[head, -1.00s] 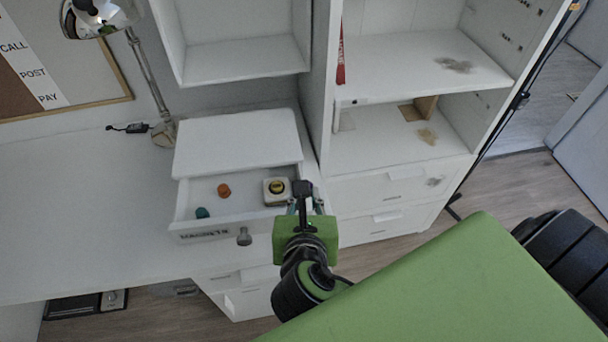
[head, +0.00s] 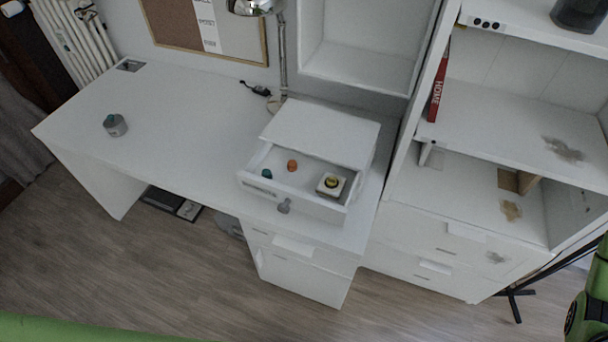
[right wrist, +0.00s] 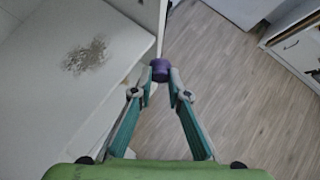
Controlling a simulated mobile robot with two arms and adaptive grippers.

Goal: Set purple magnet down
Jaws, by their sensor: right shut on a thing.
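A small purple magnet (right wrist: 160,67) shows in the right wrist view, between the fingertips of my right gripper (right wrist: 160,83). The gripper is shut on it and holds it in the air, with the wooden floor and a shelf edge behind. In the head view only part of my right arm shows at the right edge; the gripper and purple magnet are out of that picture. My left gripper is in neither view.
An open labelled drawer (head: 318,208) on the desk (head: 190,115) holds an orange magnet (head: 292,165), a teal magnet (head: 267,174) and a square box (head: 331,184). A grey pot (head: 115,126) stands left on the desk. The shelf unit (head: 500,125) stands right.

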